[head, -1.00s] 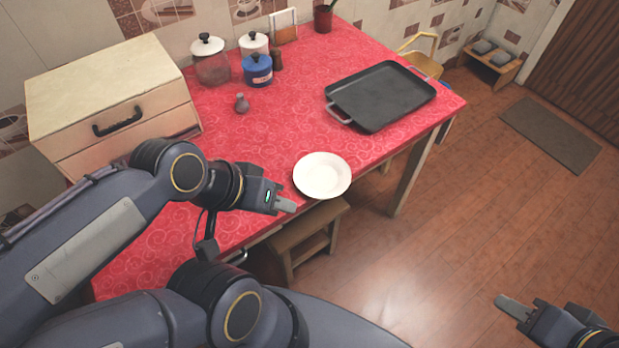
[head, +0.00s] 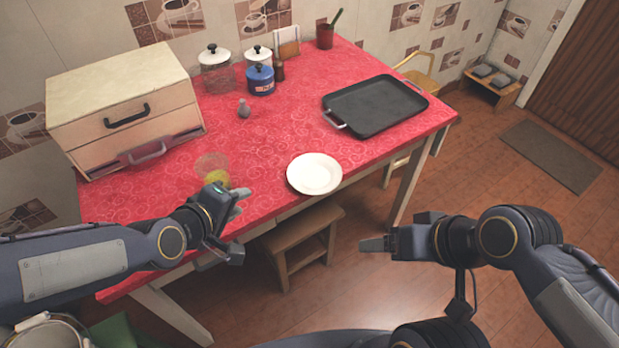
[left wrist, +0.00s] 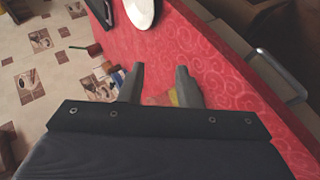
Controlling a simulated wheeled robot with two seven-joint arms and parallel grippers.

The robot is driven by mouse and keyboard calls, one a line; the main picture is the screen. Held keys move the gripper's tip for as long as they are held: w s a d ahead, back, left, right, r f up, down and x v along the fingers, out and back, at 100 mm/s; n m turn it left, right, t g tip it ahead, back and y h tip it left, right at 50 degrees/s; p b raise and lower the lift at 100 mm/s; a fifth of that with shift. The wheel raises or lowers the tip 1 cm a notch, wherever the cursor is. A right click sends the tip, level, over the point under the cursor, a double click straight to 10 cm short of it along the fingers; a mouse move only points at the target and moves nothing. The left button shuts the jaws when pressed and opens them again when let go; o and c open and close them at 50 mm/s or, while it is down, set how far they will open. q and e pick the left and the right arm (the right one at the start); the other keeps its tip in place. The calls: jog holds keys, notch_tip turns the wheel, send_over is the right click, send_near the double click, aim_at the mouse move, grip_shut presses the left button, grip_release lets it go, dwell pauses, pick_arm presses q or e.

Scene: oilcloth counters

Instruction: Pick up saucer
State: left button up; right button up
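The white saucer (head: 314,174) lies flat on the red table near its front edge, and part of it shows at the top of the left wrist view (left wrist: 141,8). My left gripper (head: 241,198) is to the left of the saucer, over the table's front edge, apart from it. In the left wrist view its two fingers (left wrist: 161,75) stand apart with nothing held between them. My right gripper (head: 364,245) is in front of the table, lower right of the saucer and over the floor. It is seen side-on, so its opening is unclear.
A clear glass with something yellow (head: 213,170) stands just behind my left gripper. A black tray (head: 376,106) lies right of centre. A stool (head: 300,225) is below the front edge.

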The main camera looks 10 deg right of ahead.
pick_arm(q)
jog(key=w+d+f+n+h, duration=0.1)
jog(key=w+d+f+n, duration=0.1)
jog(key=d+f, duration=0.3)
jog(key=w+d+f+n+t+h, duration=0.1)
jog(key=d+f, duration=0.4)
jog(key=d, duration=0.7)
jog(key=shift+w+f+n, duration=0.2)
jog(key=shift+w+n, duration=0.4)
jog(key=shift+w, duration=0.65)
grip_shut()
